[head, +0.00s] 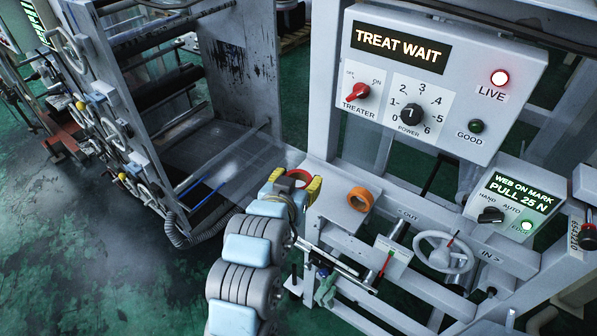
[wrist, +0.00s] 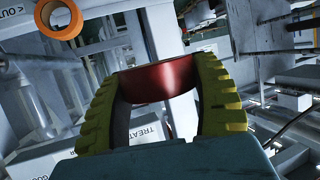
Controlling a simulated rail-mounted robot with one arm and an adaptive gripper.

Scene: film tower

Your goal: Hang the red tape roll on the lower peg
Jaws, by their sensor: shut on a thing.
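My gripper (head: 296,187) has yellow fingers and is near the middle of the head view, above the left end of a pale shelf. It is shut on the red tape roll (head: 300,175), which shows between and just beyond the fingers. In the wrist view the red tape roll (wrist: 160,79) spans the gap between the two ridged yellow fingers (wrist: 160,90); its lower part and its hole are hidden. I cannot make out the lower peg for certain in either view.
An orange tape roll (head: 360,199) lies on the pale shelf (head: 335,185), right of my gripper. A grey handwheel (head: 443,252) and a bar with a red-handled lever (head: 385,264) are lower right. A control panel (head: 440,80) stands behind. Open green floor (head: 70,240) is at left.

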